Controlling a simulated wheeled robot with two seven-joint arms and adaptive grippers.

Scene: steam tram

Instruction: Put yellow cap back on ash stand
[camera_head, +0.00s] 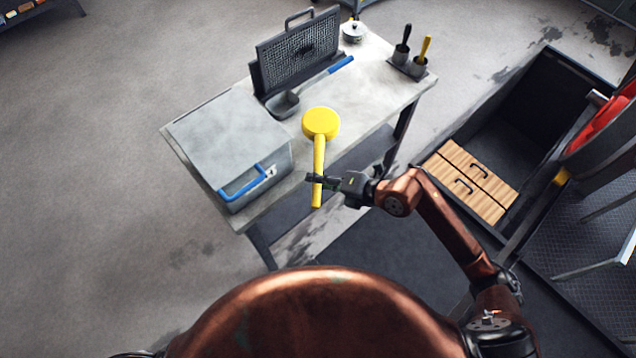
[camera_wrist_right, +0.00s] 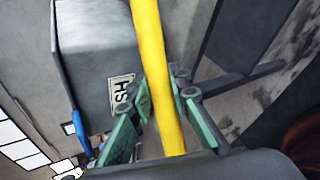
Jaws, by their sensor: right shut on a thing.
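A yellow cap (camera_head: 321,123), a round disc on a long straight yellow handle, is over the grey-topped stand (camera_head: 372,105) in the head view. My right gripper (camera_head: 316,181) is shut on the handle, a little above its lower end. The handle extends past the stand's front edge. I cannot tell whether the disc touches the top. In the right wrist view, the yellow handle (camera_wrist_right: 157,70) runs between the green fingers of the right gripper (camera_wrist_right: 152,110); the disc is out of that view. My left gripper is not in view.
A grey box (camera_head: 228,140) with a blue handle stands left of the cap. Behind are a mesh screen (camera_head: 298,50), a blue-handled scoop (camera_head: 284,105) and a small pot (camera_head: 353,31). A holder (camera_head: 408,67) with black and yellow handles stands at the right end. Bare top lies between.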

